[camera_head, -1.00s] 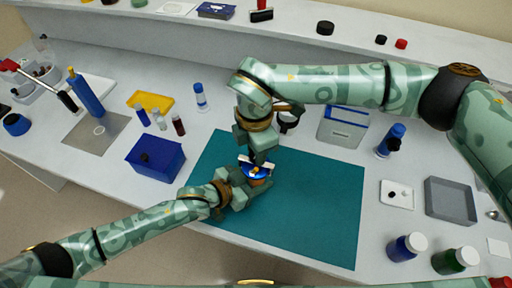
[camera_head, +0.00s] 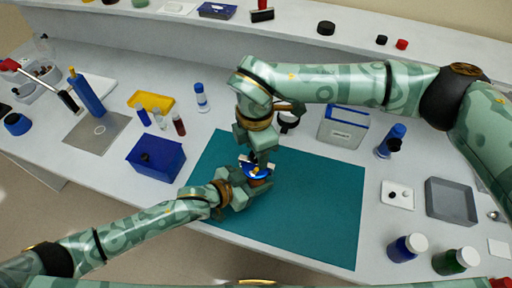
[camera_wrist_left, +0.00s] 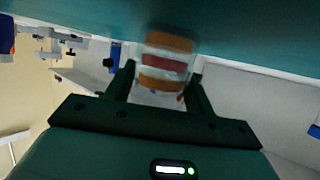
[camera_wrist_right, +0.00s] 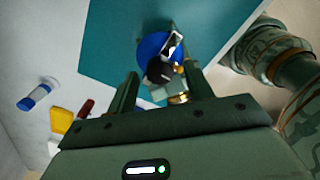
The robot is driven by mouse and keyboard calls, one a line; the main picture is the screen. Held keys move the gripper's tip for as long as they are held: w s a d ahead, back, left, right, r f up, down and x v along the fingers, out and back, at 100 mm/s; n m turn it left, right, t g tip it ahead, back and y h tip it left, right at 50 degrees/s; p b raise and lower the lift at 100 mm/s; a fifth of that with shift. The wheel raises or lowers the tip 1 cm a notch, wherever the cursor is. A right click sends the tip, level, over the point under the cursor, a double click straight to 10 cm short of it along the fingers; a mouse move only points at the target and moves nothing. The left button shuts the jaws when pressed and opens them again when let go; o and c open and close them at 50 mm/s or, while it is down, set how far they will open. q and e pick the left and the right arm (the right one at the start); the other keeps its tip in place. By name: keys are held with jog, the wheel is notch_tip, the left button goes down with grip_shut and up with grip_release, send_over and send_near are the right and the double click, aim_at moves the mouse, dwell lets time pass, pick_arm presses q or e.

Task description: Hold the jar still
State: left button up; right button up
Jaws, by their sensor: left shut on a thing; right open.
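The jar (camera_wrist_left: 165,62) is between the fingers of my left gripper (camera_head: 247,184), which is shut on it over the teal mat. In the left wrist view it is blurred, with orange and red bands. Its blue lid (camera_wrist_right: 152,45) faces up and also shows in the head view (camera_head: 257,174), partly hidden. A dark round piece and a white-and-silver piece show over the lid in the right wrist view. My right gripper (camera_wrist_right: 160,75) is open just above the lid, with its fingers pointing down towards it. I cannot tell whether they touch the lid.
The teal mat (camera_head: 320,210) is mostly bare to the right of the jar. A blue box (camera_head: 155,160) stands to the left. A grey tray (camera_head: 451,202) and bottles with white caps (camera_head: 407,247) stand at the right. A white-and-blue container (camera_head: 342,130) stands behind the mat.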

notch_tip(320, 180, up, 12)
dwell(0.3)
jog(key=shift+a+f, duration=0.1)
jog(key=shift+f, duration=0.05)
dwell(0.4)
pick_arm(q)
jog(key=o, duration=1.3)
jog(key=shift+s+a, duration=0.1)
